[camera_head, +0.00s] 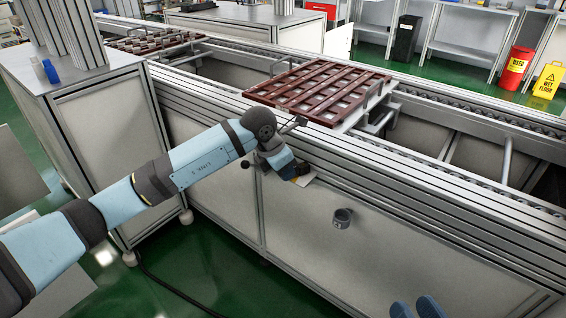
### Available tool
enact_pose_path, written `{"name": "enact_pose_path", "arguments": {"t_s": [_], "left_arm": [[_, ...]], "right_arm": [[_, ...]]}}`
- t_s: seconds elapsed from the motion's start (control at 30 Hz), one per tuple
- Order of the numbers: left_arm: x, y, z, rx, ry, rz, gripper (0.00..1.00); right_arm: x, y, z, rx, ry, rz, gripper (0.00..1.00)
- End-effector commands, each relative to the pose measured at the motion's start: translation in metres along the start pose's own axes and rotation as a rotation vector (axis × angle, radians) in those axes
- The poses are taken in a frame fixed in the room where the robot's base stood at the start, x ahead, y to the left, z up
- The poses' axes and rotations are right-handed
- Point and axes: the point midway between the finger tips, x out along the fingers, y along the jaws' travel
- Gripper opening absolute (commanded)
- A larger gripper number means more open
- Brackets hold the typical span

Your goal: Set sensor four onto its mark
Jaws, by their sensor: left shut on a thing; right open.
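My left gripper (298,174) is at the near side of the conveyor, below the front edge of the brown slatted tray (318,88). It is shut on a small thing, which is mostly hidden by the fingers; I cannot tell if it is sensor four. A pale piece shows beside the fingertips. My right gripper (416,308) shows only as two blue fingertips at the bottom edge, apart and with nothing between them. A small dark grey round part (342,217) is on the conveyor's front panel, to the right of and below my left gripper. I cannot make out a mark.
The conveyor (440,175) runs across the view, with raised metal rails. A second slatted tray (155,40) lies farther along it. A grey cabinet (110,130) with small blue items stands at left. A red bin (516,68) and yellow floor sign (548,80) stand far right.

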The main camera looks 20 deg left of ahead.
Motion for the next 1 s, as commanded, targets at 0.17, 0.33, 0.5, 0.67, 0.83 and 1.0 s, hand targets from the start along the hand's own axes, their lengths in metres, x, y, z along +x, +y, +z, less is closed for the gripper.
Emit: {"name": "enact_pose_path", "arguments": {"t_s": [0.17,0.33,0.5,0.67,0.83,1.0], "left_arm": [[-0.004,-0.008,0.002,-0.118,0.001,0.049,0.0],[-0.002,-0.013,0.003,-0.221,0.001,0.092,0.0],[-0.001,-0.017,0.003,-0.296,0.0,0.124,0.0],[0.0,-0.02,0.004,-0.338,0.0,0.14,0.0],[0.001,-0.02,0.004,-0.356,0.0,0.148,0.0],[0.001,-0.02,0.004,-0.357,0.0,0.148,0.0]], "right_arm": [[-0.002,-0.004,-0.025,-0.004,0.068,0.007,0.43],[-0.004,-0.005,-0.039,-0.008,0.118,0.01,0.43],[-0.005,-0.007,-0.047,-0.01,0.151,0.013,0.43],[-0.006,-0.007,-0.051,-0.012,0.168,0.014,0.43],[-0.006,-0.008,-0.053,-0.013,0.175,0.014,0.43],[-0.006,-0.008,-0.053,-0.013,0.176,0.014,0.43]]}}
